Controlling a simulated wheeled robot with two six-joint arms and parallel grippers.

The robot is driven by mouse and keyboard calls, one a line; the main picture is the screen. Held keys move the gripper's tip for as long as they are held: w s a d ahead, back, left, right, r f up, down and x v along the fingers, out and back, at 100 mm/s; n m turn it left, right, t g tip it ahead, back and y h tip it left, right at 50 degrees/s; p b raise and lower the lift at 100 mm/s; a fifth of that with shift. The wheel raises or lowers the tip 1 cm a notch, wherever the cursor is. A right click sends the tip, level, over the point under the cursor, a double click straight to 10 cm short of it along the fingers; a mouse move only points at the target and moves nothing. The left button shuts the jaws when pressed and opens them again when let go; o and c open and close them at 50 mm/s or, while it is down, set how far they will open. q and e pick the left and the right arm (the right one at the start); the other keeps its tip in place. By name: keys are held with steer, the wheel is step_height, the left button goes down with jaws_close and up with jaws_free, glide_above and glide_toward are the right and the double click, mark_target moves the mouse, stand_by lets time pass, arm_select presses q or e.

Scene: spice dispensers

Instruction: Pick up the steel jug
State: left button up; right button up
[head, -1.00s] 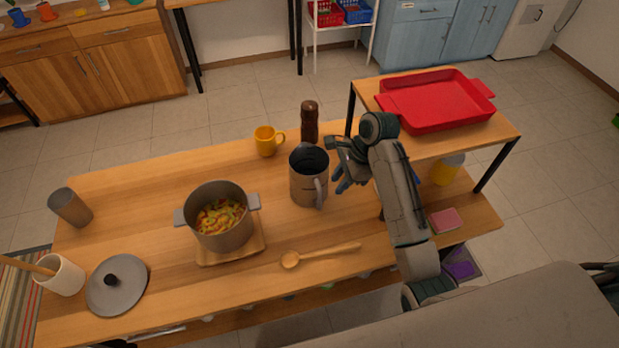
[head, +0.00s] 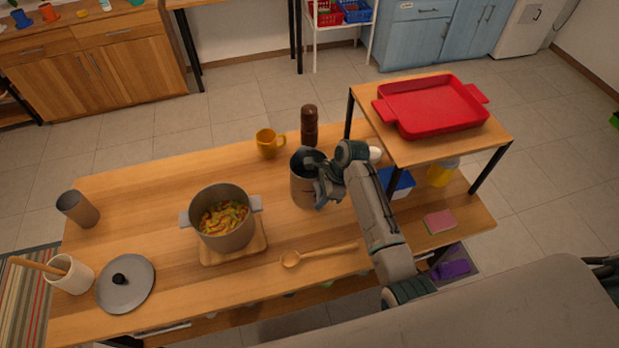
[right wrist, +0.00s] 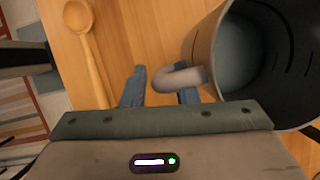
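The steel jug (head: 303,184) stands upright on the wooden table, right of the pot. It also shows in the right wrist view (right wrist: 232,60), with its curved handle (right wrist: 180,78) pointing left. My right gripper (head: 322,194) is at the handle side of the jug and covers part of it in the head view. In the right wrist view its two blue fingers (right wrist: 160,92) are apart, with the handle's end between them. I cannot tell whether a finger touches the handle. My left gripper is not in view.
A pot of food (head: 224,224) stands left of the jug. A yellow mug (head: 267,144) and a brown pepper mill (head: 309,127) stand behind it. A wooden spoon (head: 318,254) lies in front. A raised shelf with a red tray (head: 433,107) is at the right.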

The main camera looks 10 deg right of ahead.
steer(key=shift+a+f, duration=0.15)
steer(key=shift+f, duration=0.2)
jaws_close()
steer(key=shift+w+r, duration=0.15)
stand_by(1.0)
